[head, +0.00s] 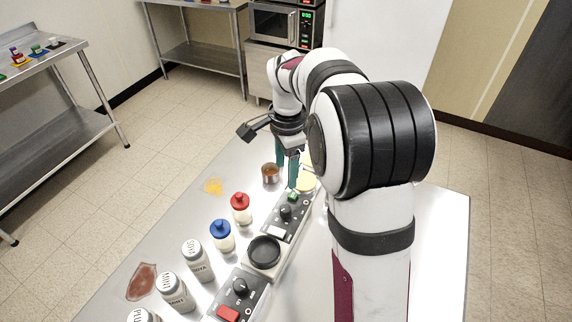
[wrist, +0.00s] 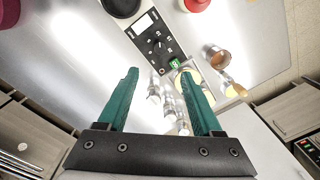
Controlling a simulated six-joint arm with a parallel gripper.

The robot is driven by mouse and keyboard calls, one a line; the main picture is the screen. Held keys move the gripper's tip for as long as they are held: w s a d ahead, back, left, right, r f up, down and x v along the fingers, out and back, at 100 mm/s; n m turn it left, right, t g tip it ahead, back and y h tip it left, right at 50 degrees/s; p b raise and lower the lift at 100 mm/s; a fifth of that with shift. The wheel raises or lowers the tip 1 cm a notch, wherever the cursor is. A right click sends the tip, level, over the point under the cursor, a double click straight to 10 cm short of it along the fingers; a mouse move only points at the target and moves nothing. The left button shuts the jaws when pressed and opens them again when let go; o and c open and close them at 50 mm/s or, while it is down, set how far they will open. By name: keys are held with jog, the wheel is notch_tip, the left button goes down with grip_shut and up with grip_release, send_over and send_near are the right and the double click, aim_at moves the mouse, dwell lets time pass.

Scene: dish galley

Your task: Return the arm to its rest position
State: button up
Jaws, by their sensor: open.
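My gripper (head: 287,167) is over the far part of the steel table, its two teal fingers pointing down and apart. In the wrist view my gripper (wrist: 160,74) has a wide gap between its fingertips and nothing clamped there. The fingers are beside the far end of a control panel (head: 278,225) with a black knob and a green button. The panel also shows beyond the fingertips in the wrist view (wrist: 147,28). Shiny metal shapes show between the fingers there; I cannot tell what they are.
Left of my gripper stands a copper-coloured cup (head: 270,174). Nearer are a red-capped bottle (head: 240,210), a blue-capped bottle (head: 222,238), several labelled shakers (head: 196,263) and a black round dish (head: 264,252). A yellow spill (head: 213,186) and a brown one (head: 142,282) lie left. The table's right side is clear.

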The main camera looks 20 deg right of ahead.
jog(key=shift+r, duration=0.35)
jog(key=s+a+n, duration=0.3)
jog(key=s+n, duration=0.1)
jog(key=s, duration=0.5)
jog(key=s+a+n+y, duration=0.1)
jog(key=s+a+n, duration=0.2)
jog(key=s, duration=0.7)
jog(key=s+a+n, duration=0.3)
jog(key=s+n, duration=0.1)
jog(key=s, duration=0.6)
jog(key=shift+s+a+r+n+g+y, duration=0.2)
jog(key=shift+a+r+n+g+y, duration=0.15)
jog(key=shift+r+n+g+y, duration=0.1)
